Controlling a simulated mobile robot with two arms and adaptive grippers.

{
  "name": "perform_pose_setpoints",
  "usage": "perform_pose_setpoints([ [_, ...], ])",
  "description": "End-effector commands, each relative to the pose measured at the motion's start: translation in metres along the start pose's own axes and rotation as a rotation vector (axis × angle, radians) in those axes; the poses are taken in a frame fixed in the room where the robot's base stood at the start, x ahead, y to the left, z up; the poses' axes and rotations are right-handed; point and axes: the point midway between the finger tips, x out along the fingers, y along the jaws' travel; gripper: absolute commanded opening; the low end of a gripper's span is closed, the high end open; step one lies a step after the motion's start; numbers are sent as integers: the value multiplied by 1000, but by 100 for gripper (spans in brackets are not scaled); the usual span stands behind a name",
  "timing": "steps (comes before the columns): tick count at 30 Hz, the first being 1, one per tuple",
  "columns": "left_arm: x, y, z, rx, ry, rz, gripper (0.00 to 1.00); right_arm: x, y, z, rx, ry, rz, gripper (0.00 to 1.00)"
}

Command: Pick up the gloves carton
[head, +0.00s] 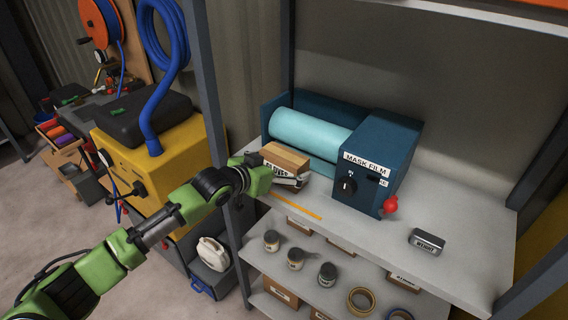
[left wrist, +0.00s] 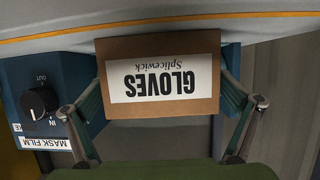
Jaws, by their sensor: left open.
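The gloves carton (head: 285,158) is a brown box with a white label, on the grey shelf at its left end, beside the blue film dispenser. In the left wrist view the carton (left wrist: 158,48) appears upside down, its GLOVES label facing the camera. My left gripper (head: 288,180) is at the carton's near side and hides part of it in the head view. In the left wrist view its open fingers stand either side of the carton; whether they touch it I cannot tell. My right gripper is not in view.
The mask film dispenser (head: 392,160) with a red knob stands just right of the carton. A small grey weight (head: 427,241) lies farther right on the shelf (head: 470,255). Shelf posts rise nearby, one just left of the carton. Tins and tape rolls fill the lower shelf.

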Motion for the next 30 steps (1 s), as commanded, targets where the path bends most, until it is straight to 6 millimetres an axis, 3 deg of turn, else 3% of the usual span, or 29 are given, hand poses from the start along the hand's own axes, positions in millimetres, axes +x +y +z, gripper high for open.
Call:
perform_pose_setpoints([
  [11,9,0,0,2,0,-1,100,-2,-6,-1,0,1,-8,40],
  [15,9,0,0,1,0,0,64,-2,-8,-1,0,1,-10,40],
  [16,9,0,0,1,0,-1,62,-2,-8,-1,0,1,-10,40],
  [30,5,0,-10,1,4,0,62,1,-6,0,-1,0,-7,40],
])
